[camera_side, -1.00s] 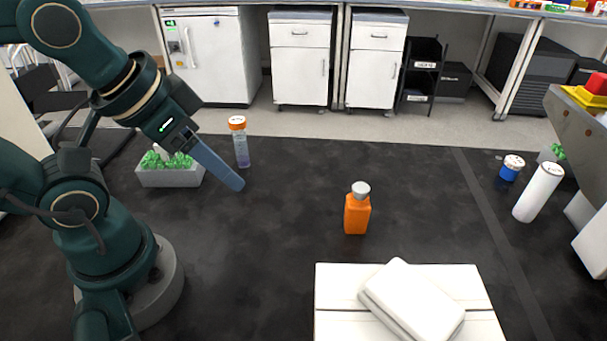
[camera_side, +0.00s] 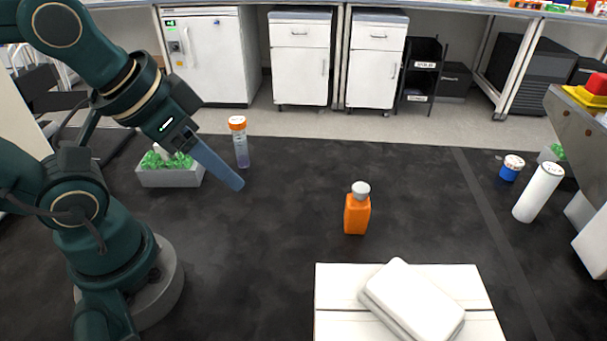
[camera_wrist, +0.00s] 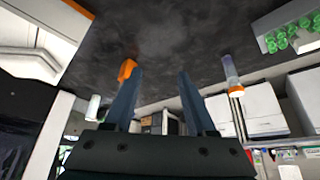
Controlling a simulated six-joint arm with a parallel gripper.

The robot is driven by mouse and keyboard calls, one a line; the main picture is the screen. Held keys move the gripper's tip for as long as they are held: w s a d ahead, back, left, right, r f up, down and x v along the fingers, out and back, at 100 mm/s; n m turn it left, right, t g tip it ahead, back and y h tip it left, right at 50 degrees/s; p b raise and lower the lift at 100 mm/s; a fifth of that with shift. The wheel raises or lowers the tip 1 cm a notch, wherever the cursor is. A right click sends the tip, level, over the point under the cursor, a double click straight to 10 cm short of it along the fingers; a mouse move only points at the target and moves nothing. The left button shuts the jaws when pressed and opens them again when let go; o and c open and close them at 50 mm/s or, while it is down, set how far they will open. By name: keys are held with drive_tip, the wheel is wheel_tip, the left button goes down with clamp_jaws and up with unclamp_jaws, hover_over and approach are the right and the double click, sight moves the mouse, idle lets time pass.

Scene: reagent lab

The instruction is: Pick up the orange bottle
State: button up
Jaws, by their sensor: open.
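The orange bottle (camera_side: 357,213) with a grey cap stands upright on the black bench top, near the middle of the side view. In the wrist view the orange bottle (camera_wrist: 126,69) shows just beyond the left finger, which hides part of it. My gripper (camera_side: 238,184) is in the air to the left of the bottle, well apart from it and pointing down to the right. In the wrist view its two fingers (camera_wrist: 155,75) are spread with nothing between them.
A clear bottle with an orange cap (camera_side: 241,146) stands behind my gripper, beside a grey tray (camera_side: 170,178) of green items. A white box (camera_side: 335,290) with a white case (camera_side: 410,300) lies in front of the orange bottle. A white cylinder (camera_side: 538,193) and a blue jar (camera_side: 510,170) stand right.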

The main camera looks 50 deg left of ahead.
drive_tip(key=o, duration=0.4)
drive_tip(key=shift+o, duration=0.2)
